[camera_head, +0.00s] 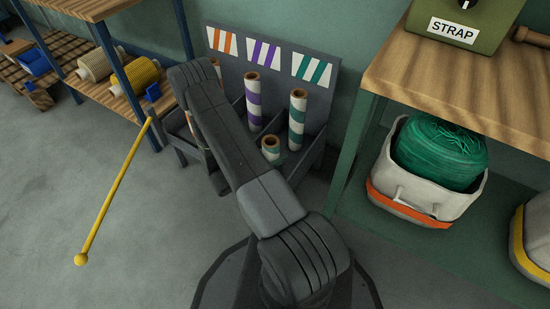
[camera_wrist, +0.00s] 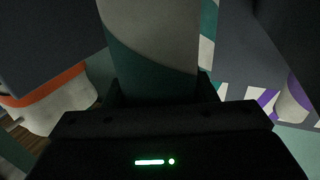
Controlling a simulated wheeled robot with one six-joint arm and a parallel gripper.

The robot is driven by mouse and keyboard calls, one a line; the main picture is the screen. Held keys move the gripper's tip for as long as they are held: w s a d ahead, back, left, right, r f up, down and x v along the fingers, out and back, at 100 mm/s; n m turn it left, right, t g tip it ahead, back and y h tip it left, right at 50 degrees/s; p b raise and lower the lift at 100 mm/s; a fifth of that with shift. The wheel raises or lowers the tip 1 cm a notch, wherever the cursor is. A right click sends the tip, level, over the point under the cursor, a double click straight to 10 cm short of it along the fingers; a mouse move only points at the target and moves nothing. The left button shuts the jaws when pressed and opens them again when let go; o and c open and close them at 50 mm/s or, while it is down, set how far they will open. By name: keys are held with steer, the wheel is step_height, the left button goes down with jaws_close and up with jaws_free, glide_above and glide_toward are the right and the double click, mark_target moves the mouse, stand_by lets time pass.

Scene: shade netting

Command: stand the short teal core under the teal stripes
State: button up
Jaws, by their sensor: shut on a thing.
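The short teal core (camera_head: 271,152), white with teal bands, is upright in the head view. It is just beside my arm and in front of the tall teal core (camera_head: 297,118). In the wrist view the short teal core (camera_wrist: 150,50) fills the space between the jaws of my gripper (camera_wrist: 160,90), which is shut on it. My arm hides the gripper in the head view. The teal stripes (camera_head: 313,68) are on the right card of the rack's back panel, above the tall teal core. The short core's base is hidden, so I cannot tell whether it touches the rack.
The grey rack (camera_head: 312,150) has bay dividers. A purple-striped core (camera_head: 253,100) stands in the middle, below the purple stripes (camera_head: 264,54); orange stripes (camera_head: 221,41) are left. The green bench leg (camera_head: 355,150) and an orange-banded bin (camera_head: 418,205) are right. A yellow rod (camera_head: 113,190) slants at left.

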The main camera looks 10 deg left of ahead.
steer(key=shift+f, duration=0.45)
steer(key=shift+f, duration=0.15)
steer(key=o, duration=1.1)
steer(key=shift+r, duration=0.35)
steer(key=p+v, duration=0.2)
steer(key=v, duration=1)
steer(key=shift+p, duration=0.35)
steer(key=shift+f, duration=0.1)
